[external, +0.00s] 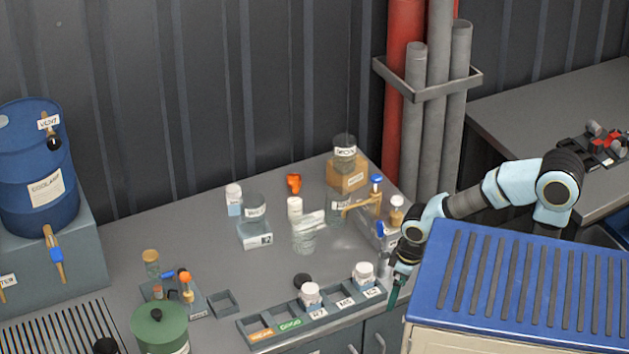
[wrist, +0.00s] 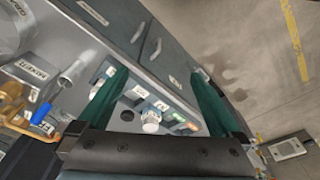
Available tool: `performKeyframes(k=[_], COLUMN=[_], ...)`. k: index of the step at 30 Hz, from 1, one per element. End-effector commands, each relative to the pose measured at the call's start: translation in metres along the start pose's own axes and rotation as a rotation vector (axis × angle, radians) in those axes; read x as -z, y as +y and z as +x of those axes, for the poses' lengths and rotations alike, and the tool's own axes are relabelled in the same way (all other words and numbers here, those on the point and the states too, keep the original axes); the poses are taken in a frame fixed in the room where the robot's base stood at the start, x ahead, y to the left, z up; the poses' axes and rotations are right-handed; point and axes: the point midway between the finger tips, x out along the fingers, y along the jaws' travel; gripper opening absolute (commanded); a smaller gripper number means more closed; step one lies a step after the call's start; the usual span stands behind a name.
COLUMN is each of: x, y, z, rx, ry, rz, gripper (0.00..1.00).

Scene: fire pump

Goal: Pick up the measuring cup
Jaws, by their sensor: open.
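A clear, see-through cup (external: 304,238), which looks like the measuring cup, stands on the grey bench in the middle of the external view. A pale strip crosses its top; I cannot tell if it is part of the cup. My gripper (external: 395,292) is at the bench's front right edge, to the right of the cup and apart from it, fingers pointing down. In the wrist view my gripper (wrist: 162,72) has its two green fingers spread wide, with nothing held between them. I cannot make out the cup for certain in the wrist view.
A labelled tray (external: 262,330) with white-capped jars lies along the bench front. A green pot (external: 160,328) is front left.

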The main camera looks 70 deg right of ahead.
Motion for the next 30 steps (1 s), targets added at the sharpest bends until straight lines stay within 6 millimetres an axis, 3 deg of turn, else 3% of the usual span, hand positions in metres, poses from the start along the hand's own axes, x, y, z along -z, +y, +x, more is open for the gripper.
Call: performKeyframes(k=[2, 11, 17, 23, 27, 30], x=[0.003, 0.071, 0.132, 0.215, 0.281, 0.313], y=[0.0, 0.024, 0.054, 0.112, 0.176, 0.213], z=[-0.016, 0.003, 0.015, 0.031, 0.04, 0.039], rx=[0.0, -0.012, -0.037, -0.096, -0.174, -0.225], ry=[0.005, 0.168, 0.329, 0.575, 0.823, 0.976], rz=[0.0, 0.079, 0.147, 0.237, 0.295, 0.309], gripper=[1.0, 1.0, 1.0, 1.0, 1.0, 1.0])
